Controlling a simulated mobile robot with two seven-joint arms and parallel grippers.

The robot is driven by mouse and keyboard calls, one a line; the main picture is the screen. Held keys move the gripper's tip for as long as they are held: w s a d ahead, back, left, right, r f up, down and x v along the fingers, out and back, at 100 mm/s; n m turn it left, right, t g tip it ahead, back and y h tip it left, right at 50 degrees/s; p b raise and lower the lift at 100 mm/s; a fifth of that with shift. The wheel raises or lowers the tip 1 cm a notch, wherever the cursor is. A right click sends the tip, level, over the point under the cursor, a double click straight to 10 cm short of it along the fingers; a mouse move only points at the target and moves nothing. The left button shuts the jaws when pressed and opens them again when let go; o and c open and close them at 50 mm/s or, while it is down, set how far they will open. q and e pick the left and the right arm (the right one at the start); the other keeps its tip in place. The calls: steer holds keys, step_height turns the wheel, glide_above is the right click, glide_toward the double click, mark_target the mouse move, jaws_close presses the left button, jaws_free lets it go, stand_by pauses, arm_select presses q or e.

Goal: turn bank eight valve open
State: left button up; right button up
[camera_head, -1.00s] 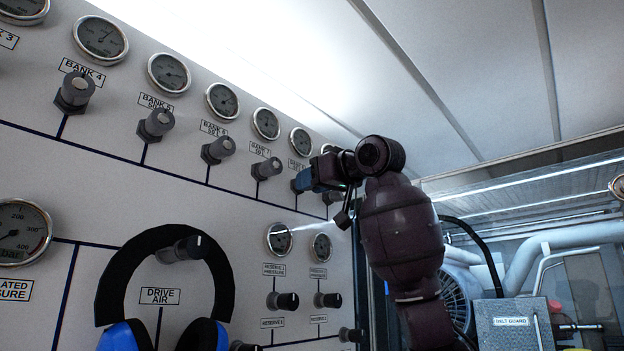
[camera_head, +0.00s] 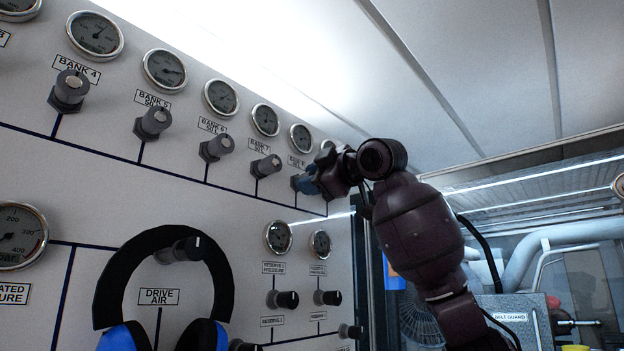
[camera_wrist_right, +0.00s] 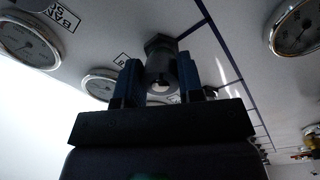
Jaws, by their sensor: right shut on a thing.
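The bank eight valve (camera_head: 296,181) is the small dark knob under the bank 8 label (camera_head: 296,161), on the upper row of the white panel. My right gripper (camera_head: 307,184) is at this valve and covers most of it in the head view. In the right wrist view, the blue fingers of the gripper (camera_wrist_right: 160,78) lie on both sides of the valve knob (camera_wrist_right: 161,58) and are shut on it. The knob's hex base sits against the panel. How far the valve is turned cannot be told. My left gripper is not in view.
The bank 7 valve (camera_head: 266,167) is close on the left, with more bank valves and round gauges along the row. Reserve knobs (camera_head: 286,299) are below. Blue-and-black ear defenders (camera_head: 120,275) hang at the lower left. Pipes and a belt guard (camera_head: 511,320) stand at the right.

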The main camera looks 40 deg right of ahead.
steer(key=shift+f+n, duration=0.1)
steer(key=shift+n, duration=1.9)
steer(key=o, duration=0.9)
steer(key=shift+s, duration=0.1)
arm_select(q)
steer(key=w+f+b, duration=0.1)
steer(key=b, duration=0.2)
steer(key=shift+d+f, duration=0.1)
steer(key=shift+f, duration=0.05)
arm_select(e)
steer(key=s, duration=1)
steer(key=shift+s+d+f, duration=0.15)
steer(key=shift+s+d, duration=0.15)
steer(key=shift+s, duration=0.05)
